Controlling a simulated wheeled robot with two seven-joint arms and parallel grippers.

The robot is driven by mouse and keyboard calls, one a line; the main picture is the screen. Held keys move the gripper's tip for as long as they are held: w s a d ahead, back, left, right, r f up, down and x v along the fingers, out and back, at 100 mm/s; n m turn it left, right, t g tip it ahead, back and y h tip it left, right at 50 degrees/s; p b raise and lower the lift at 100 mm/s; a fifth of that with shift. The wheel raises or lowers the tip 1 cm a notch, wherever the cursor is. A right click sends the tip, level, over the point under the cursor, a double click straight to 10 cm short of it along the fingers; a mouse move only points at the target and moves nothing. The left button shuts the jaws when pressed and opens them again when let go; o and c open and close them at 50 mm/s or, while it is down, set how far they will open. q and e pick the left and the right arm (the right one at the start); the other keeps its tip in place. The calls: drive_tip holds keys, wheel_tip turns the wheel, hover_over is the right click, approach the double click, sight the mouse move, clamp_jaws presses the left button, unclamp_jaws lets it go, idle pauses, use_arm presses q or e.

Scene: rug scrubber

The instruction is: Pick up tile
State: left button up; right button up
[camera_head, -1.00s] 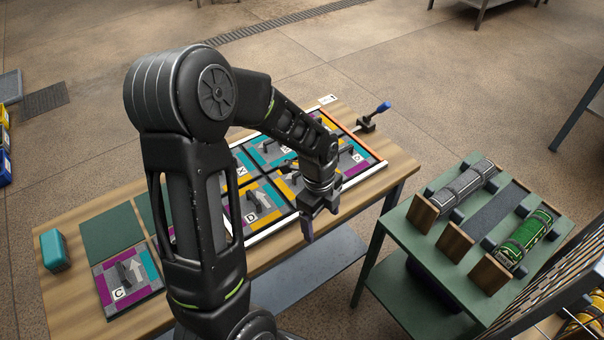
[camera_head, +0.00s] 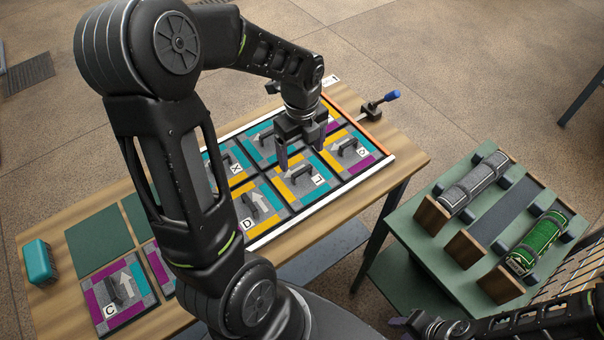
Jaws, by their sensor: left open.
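Patterned tiles with raised black handles lie on a wooden table. The L tile (camera_head: 318,192) is beneath and in front of my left gripper (camera_head: 301,160). That gripper is open, fingers pointing down, with nothing seen between them; its exact height above the tiles is hard to tell. Around it are the D tile (camera_head: 262,212), the X tile (camera_head: 234,160) and a rear-right tile (camera_head: 350,150) with an unclear letter. A C tile (camera_head: 118,298) lies at the table's near left. My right gripper (camera_head: 418,325) is at the bottom edge, its jaws unclear.
A teal box (camera_head: 39,262) sits at the table's left, beside a bare green panel (camera_head: 98,240). A blue-handled clamp or lever (camera_head: 380,102) is at the rear right edge. A green cart (camera_head: 400,277) holds a grey roll (camera_head: 474,184) and a green roll (camera_head: 540,243).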

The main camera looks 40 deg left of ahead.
sight(302, 170)
use_arm(q)
drive_tip(key=shift+f, duration=1.35)
drive_tip(key=shift+f+p, duration=0.8)
drive_tip(key=shift+f, duration=1.85)
drive_tip(key=shift+d, duration=0.1)
drive_tip(key=shift+w, duration=0.1)
clamp_jaws()
